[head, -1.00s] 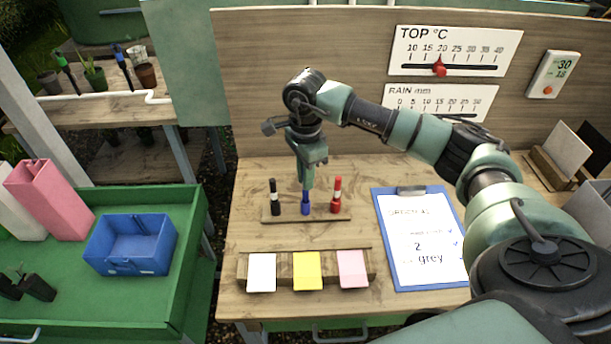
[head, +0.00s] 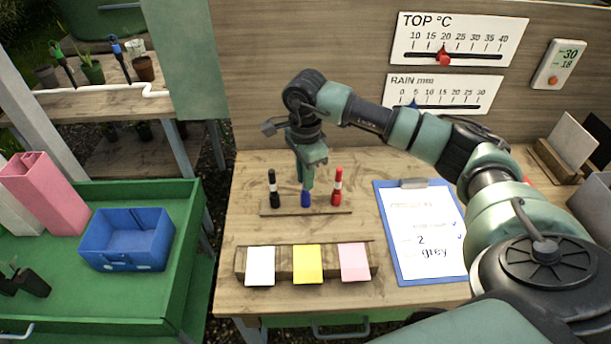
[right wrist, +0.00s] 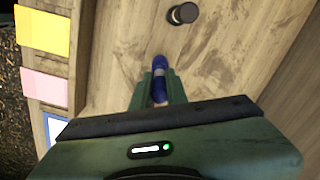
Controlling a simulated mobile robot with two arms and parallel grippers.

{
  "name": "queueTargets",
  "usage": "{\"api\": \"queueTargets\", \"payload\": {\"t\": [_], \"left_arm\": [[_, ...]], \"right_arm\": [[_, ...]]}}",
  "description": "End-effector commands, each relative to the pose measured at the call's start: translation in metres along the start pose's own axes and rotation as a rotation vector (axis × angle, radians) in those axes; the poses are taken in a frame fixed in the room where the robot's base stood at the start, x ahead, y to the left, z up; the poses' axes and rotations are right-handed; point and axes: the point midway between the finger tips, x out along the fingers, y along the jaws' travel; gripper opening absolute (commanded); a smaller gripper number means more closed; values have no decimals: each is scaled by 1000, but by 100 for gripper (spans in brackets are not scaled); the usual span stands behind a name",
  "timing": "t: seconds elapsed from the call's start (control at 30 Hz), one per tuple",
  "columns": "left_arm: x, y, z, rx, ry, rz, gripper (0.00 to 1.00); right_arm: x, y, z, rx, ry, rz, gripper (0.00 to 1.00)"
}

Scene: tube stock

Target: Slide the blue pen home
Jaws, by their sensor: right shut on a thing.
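The blue pen (head: 306,199) stands upright in the middle of a low wooden pen rack (head: 338,210), between a black pen (head: 272,188) and a red pen (head: 337,186). My right gripper (head: 307,186) points straight down over the rack and is shut on the blue pen, hiding its upper part. In the right wrist view the blue pen (right wrist: 159,68) sits between the two green fingers, with the black pen (right wrist: 182,14) beyond it. How deep the blue pen sits in its hole cannot be told. My left gripper is not in view.
White, yellow and pink note pads (head: 307,258) lie in a wooden holder in front of the rack. A clipboard (head: 422,235) lies to the right. A blue bin (head: 128,240) stands on the green cart at left. The board with gauges (head: 445,92) rises behind.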

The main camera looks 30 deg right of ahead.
Motion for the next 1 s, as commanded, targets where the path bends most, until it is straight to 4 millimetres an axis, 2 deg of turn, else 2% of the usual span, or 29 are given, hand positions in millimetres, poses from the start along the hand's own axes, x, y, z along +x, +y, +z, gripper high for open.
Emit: {"api": "queueTargets", "payload": {"t": [0.13,0.17,0.2,0.23,0.27,0.57,0.67,1.0], "left_arm": [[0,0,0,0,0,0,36],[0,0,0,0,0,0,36],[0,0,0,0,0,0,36],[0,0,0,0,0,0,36],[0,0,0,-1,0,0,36],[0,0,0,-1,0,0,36],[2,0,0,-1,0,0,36],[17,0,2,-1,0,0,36]], "right_arm": [[-1,0,0,0,0,0,0],[-1,0,0,0,0,0,17],[-1,0,0,0,0,0,28],[-1,0,0,0,0,0,37],[-1,0,0,0,0,0,40],[-1,0,0,0,0,0,40],[-7,-1,0,0,0,-3,40],[-61,-1,0,1,0,-5,40]]}}
